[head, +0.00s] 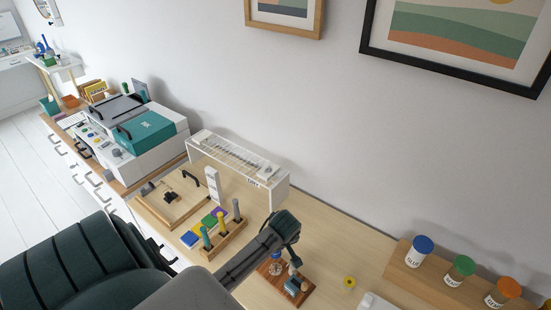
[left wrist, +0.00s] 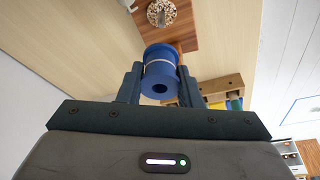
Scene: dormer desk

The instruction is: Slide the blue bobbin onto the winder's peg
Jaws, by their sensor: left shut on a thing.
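The blue bobbin (left wrist: 160,75) is between the two fingers of my left gripper (left wrist: 160,88) in the left wrist view, with its hollow end facing the camera. My left gripper (head: 290,235) is above the brown wooden board (head: 267,288) of the winder in the head view. I cannot tell which part is the peg. My right gripper is not in view.
A wooden rack (head: 226,243) with upright coloured cylinders stands left of the winder. A small yellow item (head: 349,282) lies to its right. A wooden stand with several lidded jars (head: 459,270) is at the right.

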